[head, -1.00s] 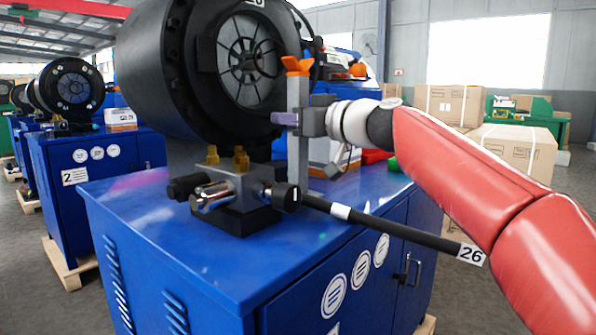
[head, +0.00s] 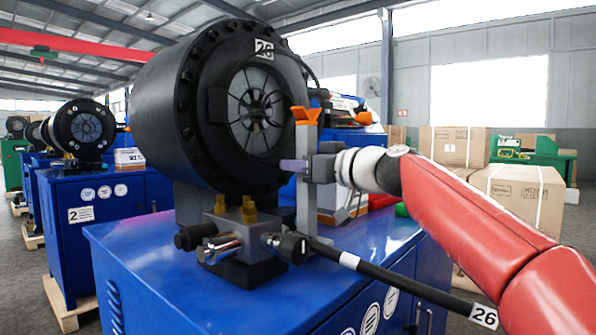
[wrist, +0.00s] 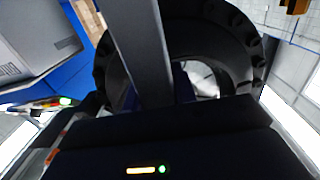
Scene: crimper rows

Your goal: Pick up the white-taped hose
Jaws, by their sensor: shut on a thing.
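The white-taped hose (head: 395,281) is black, with a white band near its left end and a "26" tag at its right end. It slants from a black round end by the metal fitting block out past the blue cabinet's front edge. My gripper (head: 296,165) is above the hose and apart from it. It is shut at the grey upright post (head: 305,190) with the orange forked top, and appears to hold that post. In the wrist view a grey bar, likely the post (wrist: 137,45), crosses in front of the black ring. The fingertips are partly hidden there.
The black crimper (head: 160,120), marked 26, stands close behind my gripper on the blue cabinet (head: 130,245). The metal fitting block (head: 240,235) sits below. Cardboard boxes (head: 520,195) stand at the right. More crimpers (head: 82,127) line the left.

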